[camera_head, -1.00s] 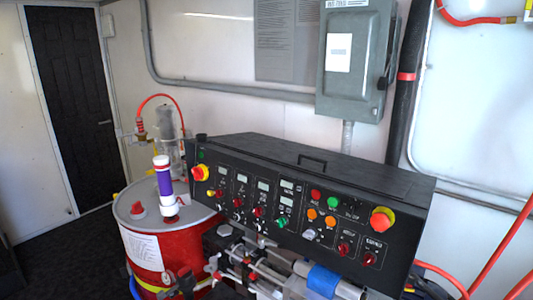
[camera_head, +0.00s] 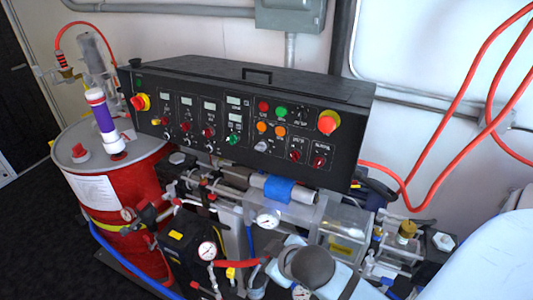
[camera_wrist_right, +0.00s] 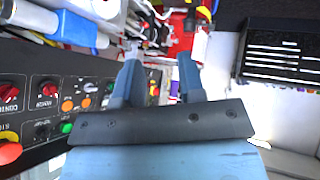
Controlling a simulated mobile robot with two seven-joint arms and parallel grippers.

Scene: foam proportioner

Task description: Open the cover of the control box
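The control box (camera_head: 240,115) is a long black console with a sloped front panel of buttons, knobs and small displays. Its flat black top cover (camera_head: 200,68) lies closed, with a dark handle (camera_head: 257,73) at the middle. In the right wrist view, the panel (camera_wrist_right: 45,115) shows at the left, turned upside down. I cannot make out the right gripper in the head view. My left gripper is not in view.
A red drum (camera_head: 128,190) with a purple-and-white tube (camera_head: 103,118) stands left of the box. Pipes, gauges (camera_head: 207,251) and a blue-wrapped cylinder (camera_head: 278,189) crowd the space below the panel. Red hoses (camera_head: 440,135) hang at the right. A grey wall box (camera_head: 290,14) is above.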

